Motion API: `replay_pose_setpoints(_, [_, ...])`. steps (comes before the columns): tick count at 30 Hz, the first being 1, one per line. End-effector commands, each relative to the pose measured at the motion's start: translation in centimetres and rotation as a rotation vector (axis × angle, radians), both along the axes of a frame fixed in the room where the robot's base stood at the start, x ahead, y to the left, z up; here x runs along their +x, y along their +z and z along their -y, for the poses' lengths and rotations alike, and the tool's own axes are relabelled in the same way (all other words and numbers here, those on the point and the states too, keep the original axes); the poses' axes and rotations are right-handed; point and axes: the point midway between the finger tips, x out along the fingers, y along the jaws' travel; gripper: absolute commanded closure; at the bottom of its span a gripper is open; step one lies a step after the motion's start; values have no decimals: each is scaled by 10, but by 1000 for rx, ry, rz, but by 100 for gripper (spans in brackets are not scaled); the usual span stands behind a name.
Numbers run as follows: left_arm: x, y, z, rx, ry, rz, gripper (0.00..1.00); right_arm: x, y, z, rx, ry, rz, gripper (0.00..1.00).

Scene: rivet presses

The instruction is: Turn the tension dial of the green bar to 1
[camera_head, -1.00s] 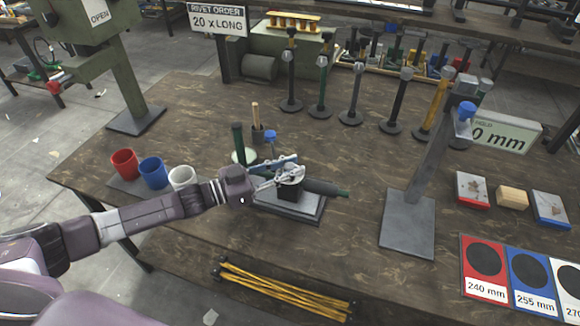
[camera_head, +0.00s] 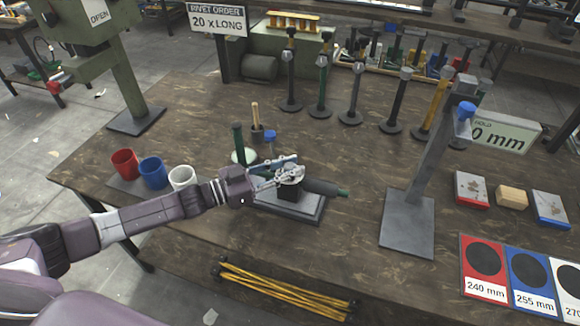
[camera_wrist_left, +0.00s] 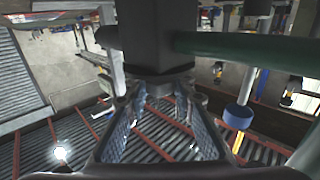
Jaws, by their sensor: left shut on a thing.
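The green bar (camera_wrist_left: 235,46) also crosses the upper right of the left wrist view, beside a dark block (camera_wrist_left: 150,40). My left gripper (camera_head: 288,173) is at the top of the holder, shut on a small grey part that I take for the tension dial (camera_wrist_left: 158,88). The fingers hide most of it, and no dial number is readable. My right gripper is not in view.
A green upright post (camera_head: 238,138) and a blue-topped peg (camera_head: 270,137) stand just behind the gripper. A grey stand (camera_head: 407,222) is to the right. Several upright posts line the back.

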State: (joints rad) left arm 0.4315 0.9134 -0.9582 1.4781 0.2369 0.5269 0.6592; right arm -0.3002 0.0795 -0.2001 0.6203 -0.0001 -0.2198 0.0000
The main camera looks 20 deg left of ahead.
Motion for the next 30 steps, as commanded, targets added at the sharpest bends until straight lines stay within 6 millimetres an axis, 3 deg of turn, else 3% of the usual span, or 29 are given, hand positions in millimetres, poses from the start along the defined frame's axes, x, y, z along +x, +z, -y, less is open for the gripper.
replay_pose_setpoints(20, [0, 1, -1, 0, 1, 1, 100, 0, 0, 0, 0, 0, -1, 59])
replay_pose_setpoints(21, [0, 1, -1, 0, 1, 1, 73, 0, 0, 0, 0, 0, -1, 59])
replay_pose_setpoints(25, [0, 0, 0, 1, 1, 1, 59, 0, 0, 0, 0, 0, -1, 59])
replay_pose_setpoints(30, [0, 0, 0, 1, 0, 1, 59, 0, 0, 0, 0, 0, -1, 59])
